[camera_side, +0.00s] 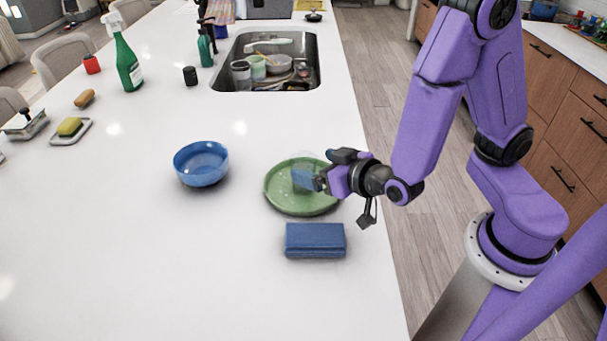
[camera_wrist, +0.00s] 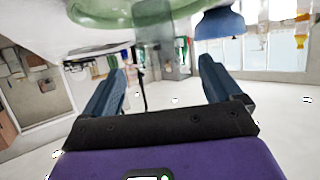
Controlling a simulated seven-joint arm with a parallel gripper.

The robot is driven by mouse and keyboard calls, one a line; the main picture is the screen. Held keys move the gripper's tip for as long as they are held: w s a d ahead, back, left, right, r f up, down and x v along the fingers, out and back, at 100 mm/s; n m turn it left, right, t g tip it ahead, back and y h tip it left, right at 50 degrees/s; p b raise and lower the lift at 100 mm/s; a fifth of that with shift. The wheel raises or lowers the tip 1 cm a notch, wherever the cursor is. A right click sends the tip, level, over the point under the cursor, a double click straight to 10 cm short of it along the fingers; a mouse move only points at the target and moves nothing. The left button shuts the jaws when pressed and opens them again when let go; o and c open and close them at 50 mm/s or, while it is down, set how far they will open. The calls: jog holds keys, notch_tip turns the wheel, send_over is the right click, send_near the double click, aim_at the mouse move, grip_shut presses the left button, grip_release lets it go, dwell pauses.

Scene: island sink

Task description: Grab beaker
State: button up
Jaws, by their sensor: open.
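A clear glass beaker (camera_side: 302,160) stands on a green round plate (camera_side: 276,198) on the white counter. It is faint and partly hidden behind my gripper (camera_side: 303,180). My gripper reaches in from the right over the plate, with its fingers at the beaker. In the wrist view the gripper (camera_wrist: 161,70) is open, with its two blue fingers apart. The see-through beaker (camera_wrist: 178,50) shows between them in the picture, below the green plate (camera_wrist: 100,10). I cannot tell whether a finger touches it.
A blue bowl (camera_side: 201,163) sits left of the plate, and a folded blue cloth (camera_side: 315,240) lies in front. A sink (camera_side: 265,88) with dishes is behind. Bottles (camera_side: 127,62) and a sponge dish (camera_side: 71,130) stand at the far left. The front-left counter is clear.

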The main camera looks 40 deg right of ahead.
aim_at(296, 159)
jog(key=shift+x, duration=1.9)
jog(key=shift+d, duration=0.1)
jog(key=c, duration=1.1)
jog(key=shift+c, duration=0.2)
jog(key=shift+r, duration=0.1)
notch_tip(296, 159, up, 10)
jog(key=shift+f, duration=0.25)
